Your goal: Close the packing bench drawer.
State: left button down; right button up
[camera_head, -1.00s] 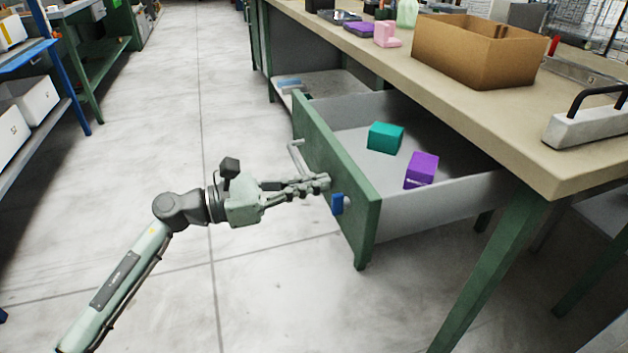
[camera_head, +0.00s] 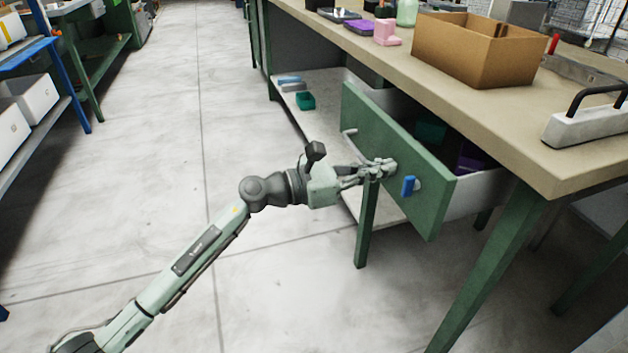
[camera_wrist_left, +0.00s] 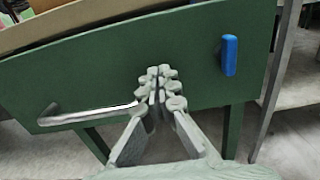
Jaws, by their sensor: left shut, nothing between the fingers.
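The packing bench drawer (camera_head: 408,170) has a green front and grey sides. It stands partly out of the bench (camera_head: 420,52). A grey bar handle (camera_head: 349,142) and a blue piece (camera_head: 408,186) are on its front. Inside, a teal block (camera_head: 431,131) and a purple block (camera_head: 470,158) lie in shadow, partly hidden. My left gripper (camera_head: 384,168) is shut and empty, its fingertips at the drawer front between handle and blue piece. In the left wrist view the shut fingertips (camera_wrist_left: 158,80) are against or very near the green front (camera_wrist_left: 195,60). My right gripper is not in view.
A cardboard box (camera_head: 470,48) and a pink item (camera_head: 386,33) stand on the benchtop. A small green bin (camera_head: 305,101) sits on the bench's lower shelf. A blue-framed rack (camera_head: 62,80) stands at the left. The floor (camera_head: 150,200) between is clear.

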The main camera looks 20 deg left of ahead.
pick_arm(q)
jog(key=x, duration=0.6)
jog(key=shift+w+d, duration=0.2)
jog(key=shift+d, duration=0.05)
jog(key=x, duration=0.3)
jog(key=shift+w+d+b, duration=0.15)
jog(key=shift+d+b, duration=0.1)
jog(key=shift+b, duration=0.05)
jog(key=shift+w+d, duration=0.3)
jog(key=shift+d, duration=0.1)
jog(key=shift+r, duration=0.1)
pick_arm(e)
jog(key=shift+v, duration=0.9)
pick_arm(q)
jog(key=shift+d, duration=0.1)
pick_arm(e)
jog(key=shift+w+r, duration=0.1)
